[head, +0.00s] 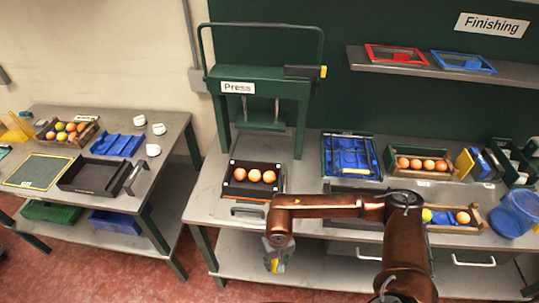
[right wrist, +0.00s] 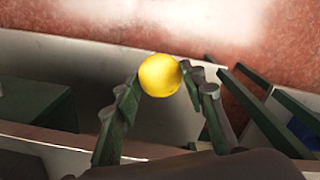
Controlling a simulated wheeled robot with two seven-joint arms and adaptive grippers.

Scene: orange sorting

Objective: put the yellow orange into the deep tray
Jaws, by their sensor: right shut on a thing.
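The yellow orange (right wrist: 160,75) sits between the fingertips of my right gripper (right wrist: 161,84) in the right wrist view. In the head view my right gripper (head: 278,256) hangs in front of the bench's front edge, with a bit of yellow showing at its tip. A dark tray (head: 235,194) holding three oranges stands on the bench before the press, behind the gripper. Another dark, empty tray (head: 92,176) is on the left table. I cannot tell which of them is the deep tray. My left gripper is not in view.
The green press (head: 262,92) stands at the back of the bench. A blue tray (head: 350,155), a wooden crate of oranges (head: 420,174) and a blue bucket (head: 515,212) stand to the right. My right arm crosses over the bench front. A floor gap separates the bench and left table.

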